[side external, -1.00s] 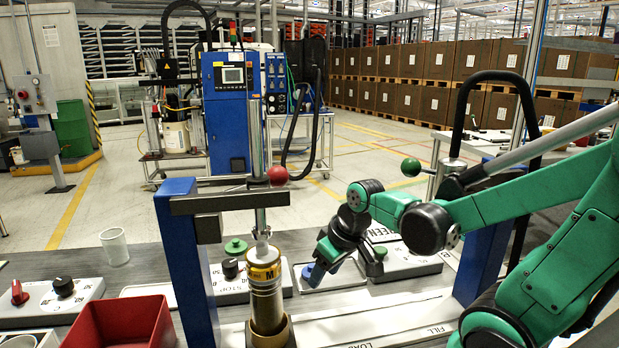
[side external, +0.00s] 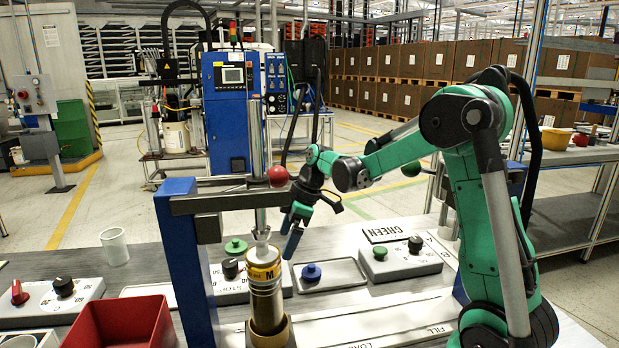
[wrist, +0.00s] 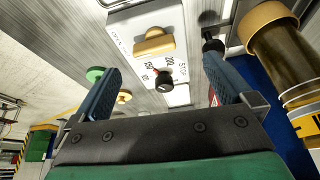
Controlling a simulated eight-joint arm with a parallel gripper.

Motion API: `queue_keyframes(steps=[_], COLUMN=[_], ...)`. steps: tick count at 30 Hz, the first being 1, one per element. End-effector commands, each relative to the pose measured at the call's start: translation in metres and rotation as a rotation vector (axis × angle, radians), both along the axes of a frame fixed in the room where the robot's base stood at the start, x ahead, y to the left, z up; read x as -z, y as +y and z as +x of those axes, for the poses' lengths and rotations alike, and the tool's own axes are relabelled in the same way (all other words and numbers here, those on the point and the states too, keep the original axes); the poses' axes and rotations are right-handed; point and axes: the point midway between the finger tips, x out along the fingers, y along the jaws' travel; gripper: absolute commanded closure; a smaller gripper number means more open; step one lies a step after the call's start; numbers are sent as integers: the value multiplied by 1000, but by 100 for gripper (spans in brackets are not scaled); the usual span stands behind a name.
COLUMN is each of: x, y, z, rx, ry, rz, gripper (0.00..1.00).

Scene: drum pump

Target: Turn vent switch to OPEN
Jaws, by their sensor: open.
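My gripper (side external: 292,240) is open and empty, pointing down above the bench behind the brass cylinder (side external: 265,285). In the wrist view my gripper (wrist: 162,80) has its blue fingers spread, with the black knob showing between them.
A blue post (side external: 185,265) with a crossbar and red ball (side external: 278,176) stands left of my gripper. A clear cup (side external: 114,246) stands at left.

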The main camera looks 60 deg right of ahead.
Motion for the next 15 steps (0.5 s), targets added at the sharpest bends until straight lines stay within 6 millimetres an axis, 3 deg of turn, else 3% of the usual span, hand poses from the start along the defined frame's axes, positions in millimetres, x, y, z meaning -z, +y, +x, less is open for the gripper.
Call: queue_keyframes(steps=[5,15], x=[8,48], y=[-5,8], z=[11,23], rx=[-104,-110], ry=[-20,-21], rz=[9,8], gripper=[0,0])
